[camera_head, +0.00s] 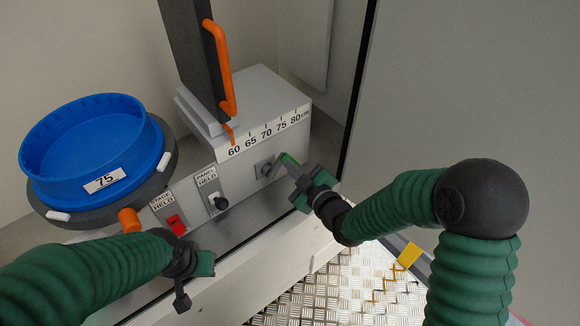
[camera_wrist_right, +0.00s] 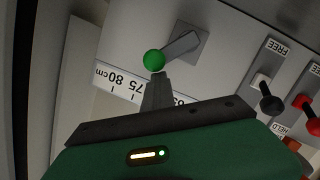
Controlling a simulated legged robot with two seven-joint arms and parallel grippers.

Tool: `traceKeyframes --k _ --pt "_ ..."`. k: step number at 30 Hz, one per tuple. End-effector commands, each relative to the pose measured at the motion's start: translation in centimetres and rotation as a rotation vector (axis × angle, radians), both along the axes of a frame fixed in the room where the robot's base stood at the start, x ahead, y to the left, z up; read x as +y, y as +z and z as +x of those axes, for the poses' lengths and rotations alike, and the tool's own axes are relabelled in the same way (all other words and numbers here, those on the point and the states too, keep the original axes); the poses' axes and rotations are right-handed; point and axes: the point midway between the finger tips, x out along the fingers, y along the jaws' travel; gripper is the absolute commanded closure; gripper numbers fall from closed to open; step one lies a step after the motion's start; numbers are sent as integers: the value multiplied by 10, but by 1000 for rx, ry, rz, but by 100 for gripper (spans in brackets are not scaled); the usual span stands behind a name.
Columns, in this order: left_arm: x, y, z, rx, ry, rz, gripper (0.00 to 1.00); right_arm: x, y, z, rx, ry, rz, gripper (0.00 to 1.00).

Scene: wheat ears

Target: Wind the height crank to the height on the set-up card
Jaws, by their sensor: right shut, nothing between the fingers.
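The height crank is a grey arm on a square plate (camera_head: 265,169) with a green knob (camera_head: 290,158). In the wrist view the green knob (camera_wrist_right: 153,60) is at the end of the crank arm (camera_wrist_right: 182,43). My right gripper (camera_head: 295,176) is shut and empty, with its fingertips at the knob; I cannot tell whether they touch it. The height scale (camera_head: 265,133) reads 60 to 80 cm, and an orange pointer (camera_head: 231,135) stands by 60. My left gripper (camera_head: 190,280) is low in front of the panel; its jaws are unclear. I cannot identify a set-up card; a white label (camera_head: 104,180) reads 75.
The label is on a blue ribbed tub (camera_head: 95,135) on a dark round base at left. A red lever (camera_head: 176,225) and a black lever (camera_head: 218,203) sit left of the crank. An orange handle (camera_head: 220,65) rises on the dark column. A yellow tag (camera_head: 410,255) is near the metal floor.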

Motion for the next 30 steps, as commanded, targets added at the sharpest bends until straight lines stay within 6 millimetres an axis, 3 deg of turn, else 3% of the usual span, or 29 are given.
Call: traceKeyframes --k 11,30 --pt "0 14 0 0 0 0 100 -14 -5 8 104 -8 132 100" --pt "0 53 0 0 0 0 100 -43 -38 29 459 -7 621 100"
